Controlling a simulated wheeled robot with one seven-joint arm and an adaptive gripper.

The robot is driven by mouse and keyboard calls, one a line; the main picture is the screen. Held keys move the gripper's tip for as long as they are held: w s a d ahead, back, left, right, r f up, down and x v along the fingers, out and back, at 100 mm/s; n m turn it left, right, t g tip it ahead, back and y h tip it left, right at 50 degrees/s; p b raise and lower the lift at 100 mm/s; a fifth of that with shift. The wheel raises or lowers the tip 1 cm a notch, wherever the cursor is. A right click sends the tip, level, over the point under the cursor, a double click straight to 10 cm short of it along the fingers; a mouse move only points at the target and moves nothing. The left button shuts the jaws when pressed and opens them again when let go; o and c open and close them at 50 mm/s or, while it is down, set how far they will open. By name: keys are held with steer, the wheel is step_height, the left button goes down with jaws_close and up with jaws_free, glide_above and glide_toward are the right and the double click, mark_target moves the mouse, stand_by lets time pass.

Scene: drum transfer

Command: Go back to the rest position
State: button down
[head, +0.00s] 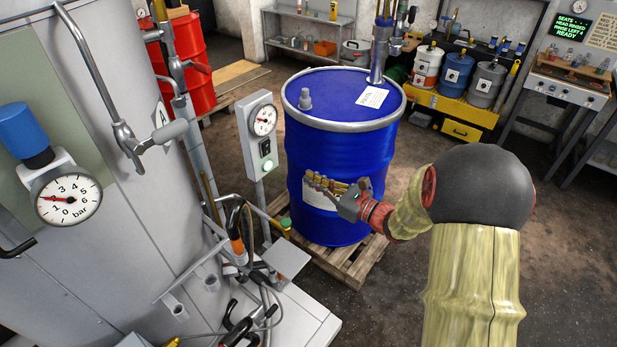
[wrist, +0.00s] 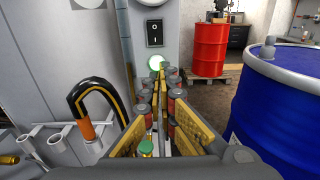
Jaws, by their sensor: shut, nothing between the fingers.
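My gripper (head: 323,183) is in front of the blue drum (head: 340,96) in the head view, its fingers pointing left toward the grey control post. In the wrist view my gripper (wrist: 165,85) is shut and empty, its yellow and dark fingers close together at the tips. Beyond the tips is the control post with a black switch (wrist: 154,33) and a lit green button (wrist: 157,62). The gap between tips and post is hard to judge. The blue drum also shows at the right of the wrist view (wrist: 285,95).
The blue drum stands on a wooden pallet (head: 352,272). A large grey tank (head: 90,200) with a pressure gauge (head: 68,197) fills the left. A hose nozzle (head: 236,245) hangs near the post. Concrete floor is open right of the blue drum.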

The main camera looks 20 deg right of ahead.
stand_by(0.4)
steer(key=s+a+f+n+g+y, duration=0.2)
steer(key=s+a+f+n+g, duration=0.2)
steer(key=a+f, duration=0.1)
steer(key=s+a+f+n+g+h, duration=0.1)
steer(key=s+a+n+g, duration=0.2)
steer(key=s+n+g, duration=0.35)
steer(key=s+a+n+g+h, duration=0.1)
steer(key=s+a+n+g, duration=0.2)
steer(key=s+n, duration=0.55)
steer(key=s+d+r+n+h, duration=0.4)
steer(key=s+r+n+h, duration=0.25)
steer(key=s, duration=0.25)
step_height(320, 180, up, 9)
steer(key=a+n+t+h, duration=0.1)
steer(key=a+n+t, duration=0.1)
steer(key=n, duration=0.3)
steer(key=shift+s+a+t, duration=0.35)
steer(key=shift+s+t, duration=0.1)
steer(key=shift+t, duration=0.2)
